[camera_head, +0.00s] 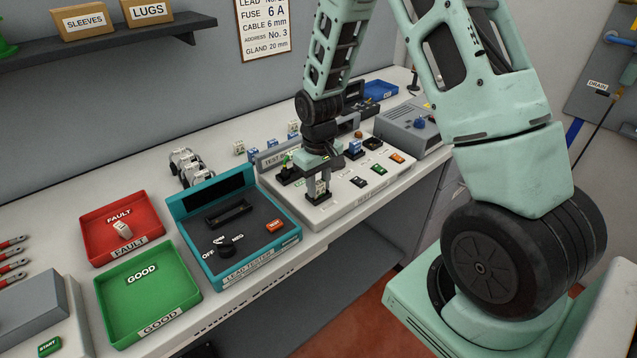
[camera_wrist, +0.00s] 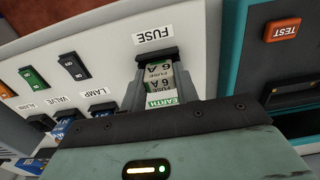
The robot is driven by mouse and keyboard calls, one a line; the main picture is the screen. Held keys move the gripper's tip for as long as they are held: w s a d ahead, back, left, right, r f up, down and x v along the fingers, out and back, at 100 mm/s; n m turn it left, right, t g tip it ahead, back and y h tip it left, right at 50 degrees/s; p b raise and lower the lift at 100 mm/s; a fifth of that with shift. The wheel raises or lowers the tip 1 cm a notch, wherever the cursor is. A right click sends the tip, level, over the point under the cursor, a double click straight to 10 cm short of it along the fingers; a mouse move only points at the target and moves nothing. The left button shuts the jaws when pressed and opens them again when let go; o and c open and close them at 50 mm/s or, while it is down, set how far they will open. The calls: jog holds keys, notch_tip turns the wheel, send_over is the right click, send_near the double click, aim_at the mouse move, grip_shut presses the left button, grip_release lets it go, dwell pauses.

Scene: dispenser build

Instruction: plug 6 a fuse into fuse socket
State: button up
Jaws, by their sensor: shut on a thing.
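The white fuse (camera_wrist: 158,77), marked 6 A FUSE, sits between the fingers of my gripper (camera_wrist: 158,84), which is shut on it. Its far end meets the dark fuse socket (camera_wrist: 153,58), beside the FUSE label on the pale panel. I cannot tell how deep the fuse sits. A white piece with a green EARTH label (camera_wrist: 162,100) shows nearer the wrist, between the fingers. In the head view my gripper (camera_head: 319,183) points down at the front left corner of the test panel (camera_head: 346,198), and the fingers partly hide the fuse.
The teal lead tester (camera_head: 243,258) stands close on the left, with its TEST button (camera_wrist: 283,30) in the wrist view. Red FAULT tray (camera_head: 91,218) and green GOOD tray (camera_head: 112,324) lie further left. Other sockets and plugs crowd the panel behind. A grey box (camera_head: 408,128) stands at right.

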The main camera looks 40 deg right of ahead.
jog(key=shift+s+f, duration=0.1)
jog(key=shift+f, duration=0.3)
dwell(0.5)
jog(key=o, duration=0.9)
jog(key=shift+c, duration=1.5)
jog(key=shift+o, duration=0.4)
jog(key=shift+o, duration=1)
jog(key=shift+r+p, duration=0.45)
jog(key=shift+r, duration=0.2)
jog(key=shift+r+p, duration=2.3)
jog(key=shift+r, duration=0.7)
jog(key=shift+a, duration=0.1)
